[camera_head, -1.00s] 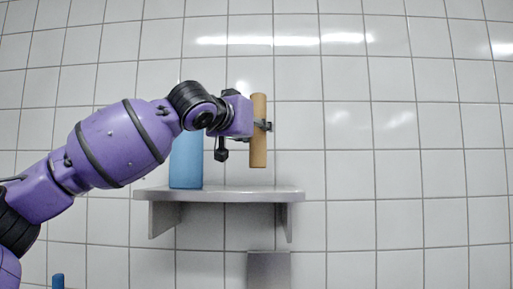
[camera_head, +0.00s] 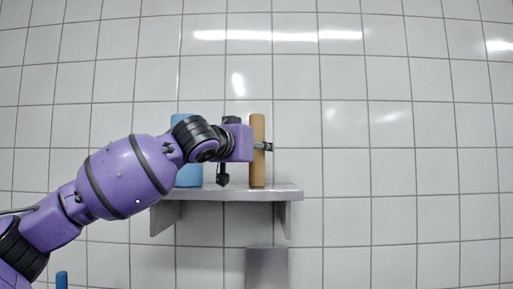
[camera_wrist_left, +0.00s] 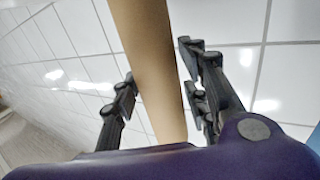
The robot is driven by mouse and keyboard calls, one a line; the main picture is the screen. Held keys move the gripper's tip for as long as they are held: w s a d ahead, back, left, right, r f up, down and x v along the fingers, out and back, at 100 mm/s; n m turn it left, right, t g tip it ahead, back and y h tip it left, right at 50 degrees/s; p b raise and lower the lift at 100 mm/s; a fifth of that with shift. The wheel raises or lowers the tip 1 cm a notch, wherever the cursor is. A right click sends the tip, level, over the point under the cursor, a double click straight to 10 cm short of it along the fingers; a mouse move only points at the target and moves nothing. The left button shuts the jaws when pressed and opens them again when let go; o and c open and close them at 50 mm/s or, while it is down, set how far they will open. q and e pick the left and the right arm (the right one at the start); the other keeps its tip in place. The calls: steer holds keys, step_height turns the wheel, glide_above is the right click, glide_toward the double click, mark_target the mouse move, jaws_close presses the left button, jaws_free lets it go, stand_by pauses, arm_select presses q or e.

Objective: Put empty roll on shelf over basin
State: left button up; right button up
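The empty roll (camera_head: 257,165) is a brown cardboard tube, upright over the right part of the grey shelf (camera_head: 230,195). Its lower end is at the level of the shelf top and looks to be touching it. My left gripper (camera_head: 264,146) comes in from the left at the roll's middle height. In the left wrist view the roll (camera_wrist_left: 150,60) runs between the two fingers of the left gripper (camera_wrist_left: 160,95), one on each side; they look closed on it. My right gripper is not in view.
A blue cylinder (camera_head: 188,176) stands on the left part of the shelf, partly hidden by my arm. A grey fixture (camera_head: 267,268) is on the wall below. Another blue object (camera_head: 62,280) shows at the bottom left. The shelf's right end is clear.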

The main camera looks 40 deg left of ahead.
arm_select(q)
steer(key=shift+o, duration=0.4)
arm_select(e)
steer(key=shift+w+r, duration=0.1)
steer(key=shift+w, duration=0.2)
arm_select(q)
steer(key=p+v, duration=0.1)
steer(key=v, duration=1.1)
steer(key=shift+p, duration=0.3)
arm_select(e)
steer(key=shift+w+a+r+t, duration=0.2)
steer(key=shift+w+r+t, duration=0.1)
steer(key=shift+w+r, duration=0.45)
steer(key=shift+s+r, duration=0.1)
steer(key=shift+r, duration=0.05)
